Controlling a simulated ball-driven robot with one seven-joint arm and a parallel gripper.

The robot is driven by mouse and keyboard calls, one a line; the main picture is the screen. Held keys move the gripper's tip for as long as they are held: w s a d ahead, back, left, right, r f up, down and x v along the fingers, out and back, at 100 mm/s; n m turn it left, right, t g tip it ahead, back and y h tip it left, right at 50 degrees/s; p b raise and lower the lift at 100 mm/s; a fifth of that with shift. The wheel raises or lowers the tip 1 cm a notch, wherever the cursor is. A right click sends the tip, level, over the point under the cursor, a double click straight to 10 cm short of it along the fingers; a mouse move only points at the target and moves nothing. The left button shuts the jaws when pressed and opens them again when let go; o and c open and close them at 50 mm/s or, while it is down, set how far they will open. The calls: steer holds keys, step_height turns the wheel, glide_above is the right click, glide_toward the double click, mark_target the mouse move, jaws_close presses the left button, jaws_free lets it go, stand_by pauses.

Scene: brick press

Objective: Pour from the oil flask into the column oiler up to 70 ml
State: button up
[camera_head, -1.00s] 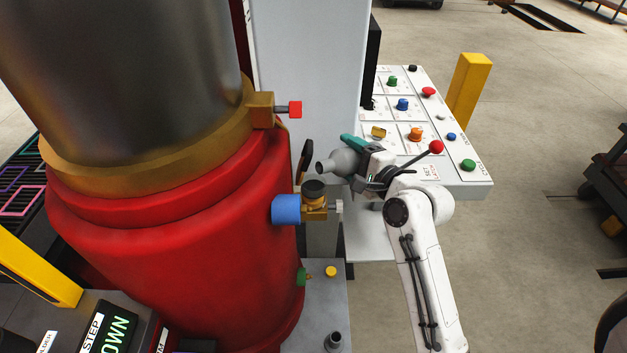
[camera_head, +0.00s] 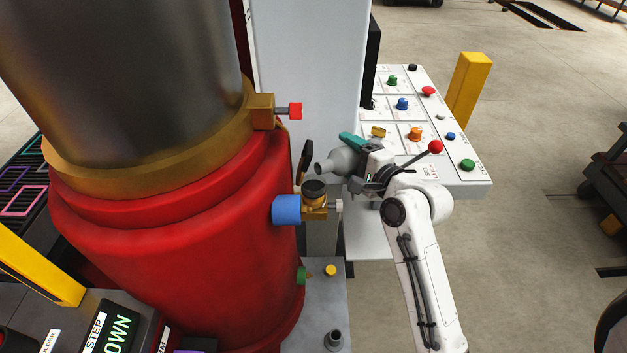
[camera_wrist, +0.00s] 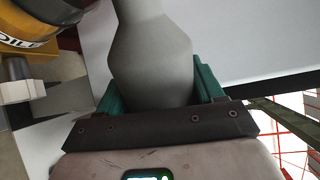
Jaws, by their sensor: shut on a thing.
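The grey oil flask (camera_head: 339,161) is held tilted, nearly on its side, its mouth toward the left. My gripper (camera_head: 358,160) is shut on it, with green fingers on either side of its body. In the wrist view the flask (camera_wrist: 151,50) fills the middle between the green fingers of my gripper (camera_wrist: 155,88). The column oiler (camera_head: 314,197), brass with a dark round top, sits on the red column just below and left of the flask mouth. A yellow and black part of it, with partial lettering, shows in the wrist view (camera_wrist: 45,22). I see no oil stream, and the oil level is not readable.
A blue cylinder (camera_head: 286,210) joins the oiler to the red column (camera_head: 170,250). A control panel (camera_head: 440,185) with several coloured buttons and a red-knobbed lever (camera_head: 436,147) lies behind and right of my gripper. A brass block with a red knob (camera_head: 295,110) is above the oiler.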

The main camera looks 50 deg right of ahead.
steer(key=shift+a+r+n+h+p, duration=0.1)
steer(key=shift+r+n+h+p, duration=0.2)
steer(key=shift+r+n+p, duration=0.9)
stand_by(3.2)
